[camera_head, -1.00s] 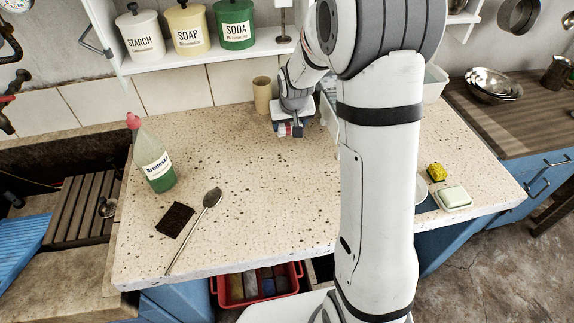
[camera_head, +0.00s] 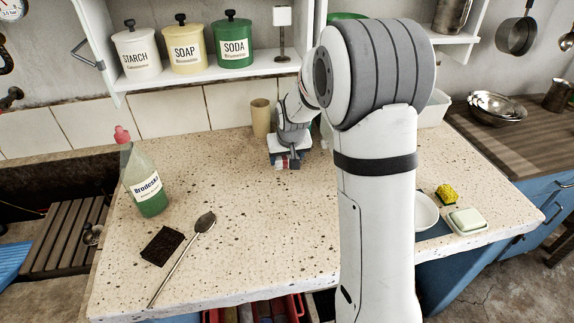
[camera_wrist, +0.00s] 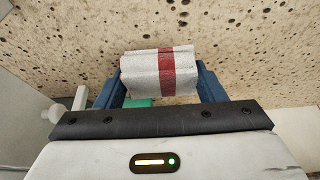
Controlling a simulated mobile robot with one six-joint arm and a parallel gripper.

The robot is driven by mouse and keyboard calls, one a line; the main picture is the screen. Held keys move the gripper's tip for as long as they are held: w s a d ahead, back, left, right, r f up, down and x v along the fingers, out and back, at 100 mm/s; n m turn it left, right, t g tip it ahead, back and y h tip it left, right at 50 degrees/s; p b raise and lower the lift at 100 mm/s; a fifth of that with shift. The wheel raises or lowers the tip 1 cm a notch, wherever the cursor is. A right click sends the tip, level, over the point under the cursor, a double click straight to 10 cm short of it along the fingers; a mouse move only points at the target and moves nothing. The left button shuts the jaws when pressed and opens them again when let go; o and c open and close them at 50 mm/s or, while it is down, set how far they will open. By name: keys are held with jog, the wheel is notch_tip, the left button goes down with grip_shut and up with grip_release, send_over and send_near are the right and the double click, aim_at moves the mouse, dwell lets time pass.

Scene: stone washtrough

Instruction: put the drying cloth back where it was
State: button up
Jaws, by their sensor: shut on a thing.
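The drying cloth (camera_wrist: 160,72) is a folded white-grey bundle with a red stripe. In the wrist view it sits between the two blue fingers of my gripper (camera_wrist: 158,85), which is shut on it. The speckled counter shows behind it; I cannot tell whether the cloth touches it. In the head view my gripper (camera_head: 286,160) is at the back of the counter, right of the beige cup, and only a small part of the cloth shows there.
The speckled counter (camera_head: 240,215) has free room in the middle. A beige cup (camera_head: 261,118) stands beside my gripper. A green bottle (camera_head: 146,180), a dark pad (camera_head: 162,245) and a spoon (camera_head: 185,255) are at left. A yellow sponge (camera_head: 447,194) and a soap dish (camera_head: 468,221) are at right.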

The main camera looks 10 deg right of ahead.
aim_at(287, 164)
jog(key=shift+f, duration=1.4)
jog(key=shift+f, duration=0.15)
jog(key=o, duration=1)
jog(key=shift+c, duration=0.2)
